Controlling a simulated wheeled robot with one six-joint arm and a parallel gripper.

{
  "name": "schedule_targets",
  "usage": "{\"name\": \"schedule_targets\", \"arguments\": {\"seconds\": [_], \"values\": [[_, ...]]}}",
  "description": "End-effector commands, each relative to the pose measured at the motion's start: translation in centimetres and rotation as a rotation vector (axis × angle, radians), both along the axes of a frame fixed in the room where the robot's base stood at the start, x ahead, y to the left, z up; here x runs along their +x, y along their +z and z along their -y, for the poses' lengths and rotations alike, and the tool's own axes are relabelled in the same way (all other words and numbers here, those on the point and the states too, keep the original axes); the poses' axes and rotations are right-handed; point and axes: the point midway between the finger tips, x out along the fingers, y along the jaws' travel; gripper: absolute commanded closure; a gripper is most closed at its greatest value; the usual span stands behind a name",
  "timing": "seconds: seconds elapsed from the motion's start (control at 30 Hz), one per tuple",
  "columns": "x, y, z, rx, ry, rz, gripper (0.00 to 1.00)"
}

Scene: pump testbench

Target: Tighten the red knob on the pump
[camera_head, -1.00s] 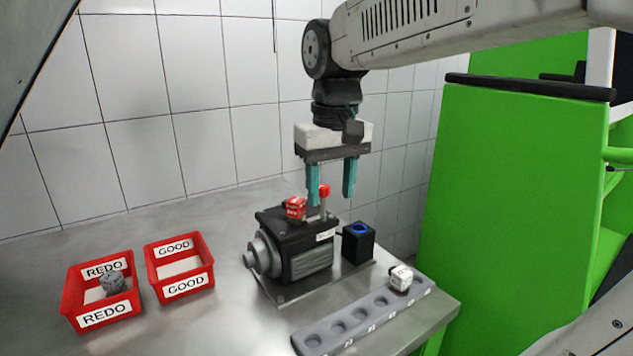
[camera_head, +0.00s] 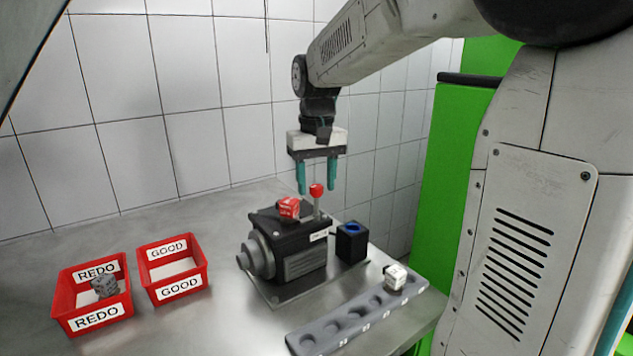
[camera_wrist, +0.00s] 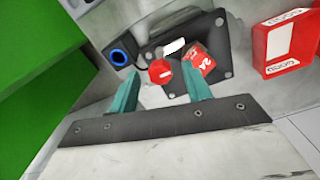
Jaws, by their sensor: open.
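The black pump (camera_head: 290,243) stands on the steel table. Its red knob (camera_head: 317,190) sits on top of a short upright metal stem at the pump's back right. A red cube (camera_head: 288,207) with white markings sits on the pump's top, left of the knob. My gripper (camera_head: 317,190) is open with its teal fingers pointing down, close to the knob and apparently behind it. In the wrist view the knob (camera_wrist: 160,71) shows beyond and between the two fingertips (camera_wrist: 161,80), with the red cube (camera_wrist: 200,62) to its right. I cannot tell whether a finger touches the knob.
A black box with a blue ring (camera_head: 352,242) stands right of the pump.

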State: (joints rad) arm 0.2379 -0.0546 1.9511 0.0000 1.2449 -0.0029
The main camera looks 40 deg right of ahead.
Motion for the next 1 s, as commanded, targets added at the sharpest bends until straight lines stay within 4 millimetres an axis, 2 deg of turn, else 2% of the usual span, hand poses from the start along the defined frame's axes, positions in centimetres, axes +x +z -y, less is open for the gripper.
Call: {"name": "schedule_targets", "arguments": {"seconds": [0.3, 0.33, 0.47, 0.5, 0.77, 1.0], "values": [[-0.03, -0.44, -0.01, 0.000, 0.000, 0.000, 0.51], [-0.03, -0.44, -0.01, 0.000, 0.000, 0.000, 0.57], [-0.03, -0.43, -0.01, 0.000, 0.000, 0.000, 0.93], [-0.03, -0.43, -0.01, 0.000, 0.000, 0.000, 0.96], [-0.03, -0.41, 0.01, 0.000, -0.021, 0.000, 0.96], [-0.03, -0.40, 0.01, -0.001, -0.135, 0.000, 0.96]]}}
